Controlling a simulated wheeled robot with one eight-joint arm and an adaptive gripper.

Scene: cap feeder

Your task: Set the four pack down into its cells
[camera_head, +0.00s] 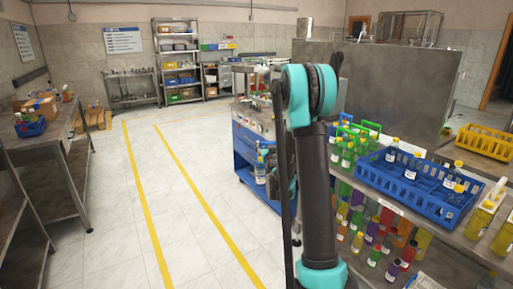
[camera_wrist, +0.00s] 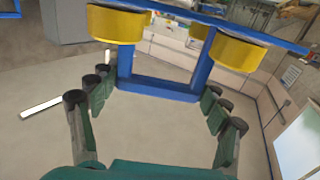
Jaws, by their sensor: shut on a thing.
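My gripper (camera_wrist: 152,98) is shut on the four pack, with green fingers at both ends of its blue handle bar (camera_wrist: 165,88). In the wrist view, large yellow caps (camera_wrist: 230,51) flank the pack's blue frame; its lower part is out of view. In the head view, my arm hides most of the gripper. A bottle of the four pack (camera_head: 260,170), with a yellow cap and a pale label, shows left of my arm, in front of the blue cart. A blue crate with cells (camera_head: 408,197) sits on the right-hand bench and holds several yellow-capped bottles.
Green carriers with bottles (camera_head: 346,148) stand left of the crate. Colored bottles (camera_head: 385,229) fill the shelf below. A yellow crate (camera_head: 484,143) is farther back. The blue cart (camera_head: 246,147) stands behind my arm. The floor (camera_head: 150,170) at left is open.

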